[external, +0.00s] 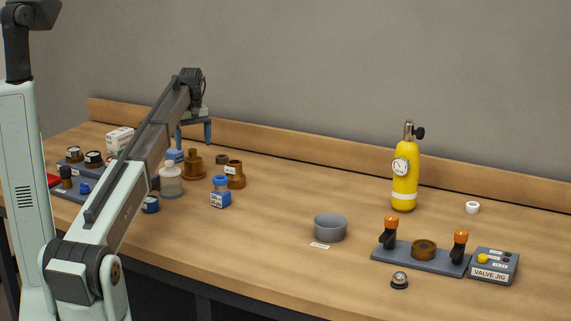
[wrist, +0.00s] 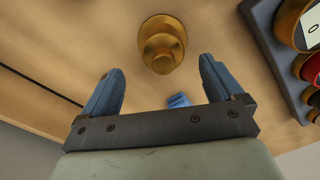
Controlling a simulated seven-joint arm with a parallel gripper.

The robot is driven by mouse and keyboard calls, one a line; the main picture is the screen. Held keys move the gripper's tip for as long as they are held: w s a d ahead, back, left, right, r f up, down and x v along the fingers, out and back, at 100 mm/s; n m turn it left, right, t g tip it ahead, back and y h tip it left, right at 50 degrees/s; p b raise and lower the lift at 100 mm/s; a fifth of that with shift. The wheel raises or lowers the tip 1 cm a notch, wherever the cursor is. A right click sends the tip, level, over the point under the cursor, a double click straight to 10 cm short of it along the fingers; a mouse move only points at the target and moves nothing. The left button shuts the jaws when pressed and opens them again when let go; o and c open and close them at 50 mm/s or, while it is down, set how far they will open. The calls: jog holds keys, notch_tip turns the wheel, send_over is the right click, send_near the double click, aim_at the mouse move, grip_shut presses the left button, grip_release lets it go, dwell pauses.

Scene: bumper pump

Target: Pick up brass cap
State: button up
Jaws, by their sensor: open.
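My gripper (external: 194,143) is open and empty, pointing down above the left part of the bench. In the wrist view my gripper (wrist: 161,68) has its two blue fingers wide apart. A stepped, round brass-coloured piece (wrist: 162,43) shows just beyond the fingertips, between them and untouched. It seems to be the brown-gold stepped piece (external: 193,164) below my gripper in the external view. A similar brown piece with a label (external: 236,175) stands to its right. I cannot tell for certain which is the brass cap.
A small blue object (wrist: 178,100) shows between the fingers. A clear jar (external: 171,182), a blue-capped container (external: 220,192) and a grey rack (wrist: 262,12) of round parts crowd nearby. A grey bowl (external: 330,228), yellow cylinder (external: 404,185) and valve jig (external: 395,259) stand right.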

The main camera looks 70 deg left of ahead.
aim_at(193, 160)
jog(key=shift+s+f, duration=0.15)
jog(key=shift+f, duration=1.65)
jog(key=shift+s+f, duration=0.1)
jog(key=shift+f, duration=1.7)
jog(key=shift+c, duration=0.3)
jog(key=c, duration=1.2)
jog(key=shift+c, duration=0.2)
